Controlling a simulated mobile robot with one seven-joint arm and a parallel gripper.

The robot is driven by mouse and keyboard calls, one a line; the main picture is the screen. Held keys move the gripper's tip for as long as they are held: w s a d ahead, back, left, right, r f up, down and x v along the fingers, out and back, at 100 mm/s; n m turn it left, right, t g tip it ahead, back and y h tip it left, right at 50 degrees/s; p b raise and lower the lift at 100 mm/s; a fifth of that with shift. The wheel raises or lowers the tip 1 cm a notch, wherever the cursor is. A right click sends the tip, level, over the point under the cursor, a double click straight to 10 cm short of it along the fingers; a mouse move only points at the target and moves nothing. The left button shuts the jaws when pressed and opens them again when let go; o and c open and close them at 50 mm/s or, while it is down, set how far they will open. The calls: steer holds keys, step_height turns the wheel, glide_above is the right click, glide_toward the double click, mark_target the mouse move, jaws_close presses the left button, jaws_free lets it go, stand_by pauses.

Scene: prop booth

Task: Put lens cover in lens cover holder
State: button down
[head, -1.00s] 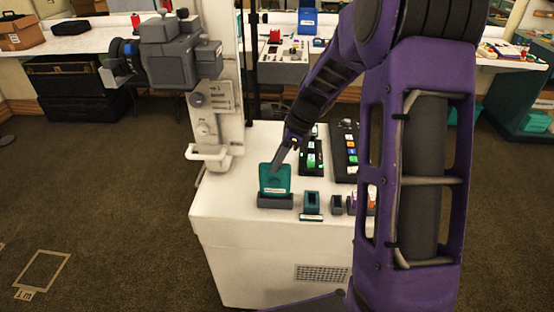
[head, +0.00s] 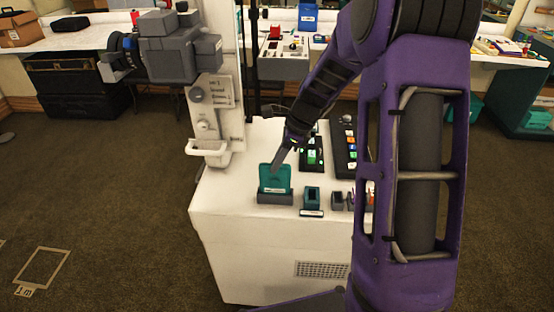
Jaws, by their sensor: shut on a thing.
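The lens cover appears to be the teal, square-edged plate (head: 274,177) in the head view, with a rounded marking and a pale label low on its face. It stands upright in the slot of a dark grey block, the lens cover holder (head: 275,198), near the front left of the white cabinet top. My gripper (head: 275,166) comes down from the upper right and is shut on the upper part of the plate. The fingertips are small here, and the plate's lower edge is hidden by the block.
A smaller teal holder (head: 312,198) and a small grey one (head: 338,200) stand just to the right. Control panels with lit buttons (head: 311,154) lie behind. A white column (head: 215,110) bearing a grey camera (head: 175,55) rises at the back left.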

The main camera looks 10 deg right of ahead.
steer(key=shift+f, duration=0.25)
stand_by(0.4)
steer(key=shift+f+b, duration=0.45)
steer(key=shift+f, duration=0.35)
steer(key=c, duration=0.7)
jaws_free()
step_height(320, 180, up, 7)
steer(key=p, duration=0.6)
stand_by(0.4)
